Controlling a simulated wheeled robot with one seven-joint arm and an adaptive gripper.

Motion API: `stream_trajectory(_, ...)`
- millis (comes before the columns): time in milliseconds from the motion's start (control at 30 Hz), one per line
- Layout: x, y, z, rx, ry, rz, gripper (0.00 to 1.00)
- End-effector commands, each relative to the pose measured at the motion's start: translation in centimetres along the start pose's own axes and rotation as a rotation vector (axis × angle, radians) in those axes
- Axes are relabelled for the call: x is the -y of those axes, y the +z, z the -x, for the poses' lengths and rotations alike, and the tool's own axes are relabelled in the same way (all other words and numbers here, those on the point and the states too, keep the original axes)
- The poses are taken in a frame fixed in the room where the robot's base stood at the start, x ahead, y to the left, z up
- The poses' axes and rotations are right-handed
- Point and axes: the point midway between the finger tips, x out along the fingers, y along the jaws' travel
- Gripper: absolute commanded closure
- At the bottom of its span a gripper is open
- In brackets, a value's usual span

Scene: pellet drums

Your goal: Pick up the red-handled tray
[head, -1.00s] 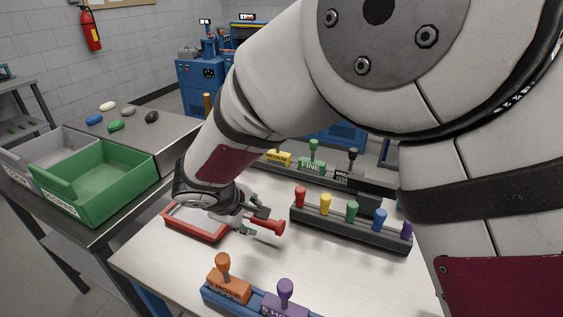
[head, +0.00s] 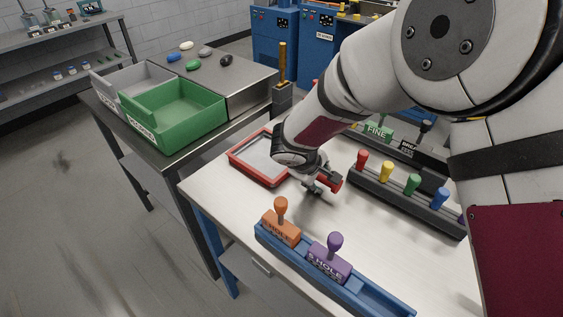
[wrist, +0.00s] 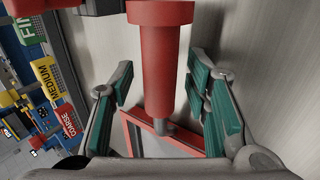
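The red-handled tray (head: 234,158) lies on the white table, with a red rim and a pale grey floor. Its red handle (head: 336,181) sticks out to the right, partly hidden by my gripper (head: 322,184). In the wrist view the thick red handle (wrist: 160,75) runs down the middle to the tray's red frame (wrist: 135,140). My gripper (wrist: 160,82) is open, with one green-padded finger on each side of the handle. A gap shows between the handle and each finger. The tray's inside is partly hidden by my wrist.
A blue rack (head: 375,300) with orange (head: 281,228) and purple (head: 329,262) stamps stands at the table's front. A dark rack (head: 400,200) of several coloured pegs is close to the right. A green bin (head: 180,125) and a grey bin (head: 125,80) sit on the left bench.

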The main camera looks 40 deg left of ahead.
Motion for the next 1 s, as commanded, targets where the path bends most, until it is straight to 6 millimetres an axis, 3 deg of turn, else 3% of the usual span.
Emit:
stream_trajectory(33,0.0,0.0,0.0,0.0,0.0,0.0,0.73)
stream_trajectory(167,0.0,0.0,0.0,0.0,0.0,0.0,1.0)
stream_trajectory(567,-0.4,-0.1,0.5,-0.002,0.002,-0.004,1.0)
stream_trajectory(1000,-4.5,-0.1,6.7,-0.003,0.002,-0.005,1.0)
